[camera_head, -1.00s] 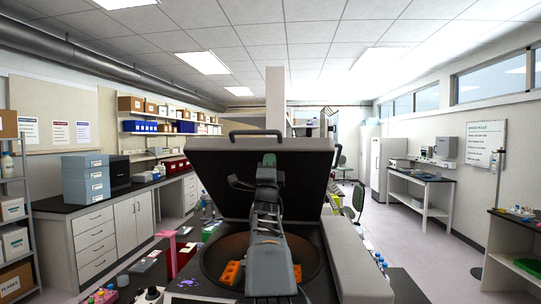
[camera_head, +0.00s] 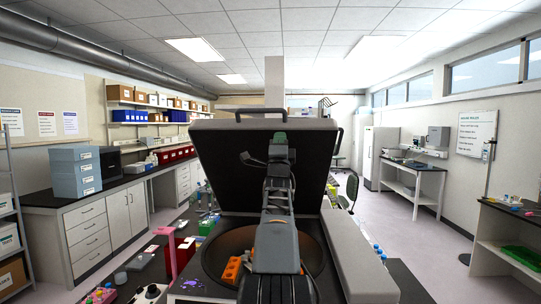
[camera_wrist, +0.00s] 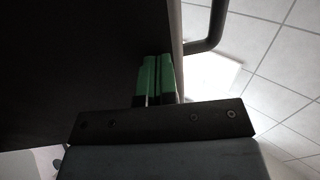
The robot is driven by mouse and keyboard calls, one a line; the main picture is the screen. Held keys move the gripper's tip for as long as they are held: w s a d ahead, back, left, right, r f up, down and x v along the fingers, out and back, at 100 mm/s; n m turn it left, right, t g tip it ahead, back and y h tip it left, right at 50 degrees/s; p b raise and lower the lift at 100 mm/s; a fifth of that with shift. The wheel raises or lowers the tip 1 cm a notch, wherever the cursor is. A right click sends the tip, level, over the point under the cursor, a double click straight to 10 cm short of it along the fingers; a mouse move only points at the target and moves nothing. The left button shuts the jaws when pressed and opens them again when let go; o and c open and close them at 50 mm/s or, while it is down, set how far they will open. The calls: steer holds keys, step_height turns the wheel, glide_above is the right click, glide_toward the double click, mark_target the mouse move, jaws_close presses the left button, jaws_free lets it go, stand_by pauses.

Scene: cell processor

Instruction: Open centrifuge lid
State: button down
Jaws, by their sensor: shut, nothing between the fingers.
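The centrifuge lid (camera_head: 235,165) stands raised, its dark underside facing me and a black handle (camera_head: 275,109) along its top edge. Below it the round centrifuge bowl (camera_head: 215,258) is uncovered, with orange rotor buckets (camera_head: 232,268) inside; my arm hides its middle. My gripper (camera_head: 280,137) is up in front of the lid's underside, near its upper edge. In the wrist view the green fingers (camera_wrist: 155,78) are together and empty, close to the lid's dark underside (camera_wrist: 70,60). The handle (camera_wrist: 210,28) is beyond the lid edge, apart from the fingers. Whether the fingertips touch the lid is unclear.
A pink stand (camera_head: 171,245) and small bottles are on the bench left of the centrifuge. A light grey housing (camera_head: 360,262) runs along its right side. A black chair (camera_head: 351,190) stands behind on the right. Open floor lies between the centrifuge and the right-hand tables.

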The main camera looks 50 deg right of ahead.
steer(key=a+r+b+v, duration=0.1)
steer(key=a+b+v, duration=0.1)
steer(key=b+v, duration=1)
steer(key=shift+v, duration=0.8)
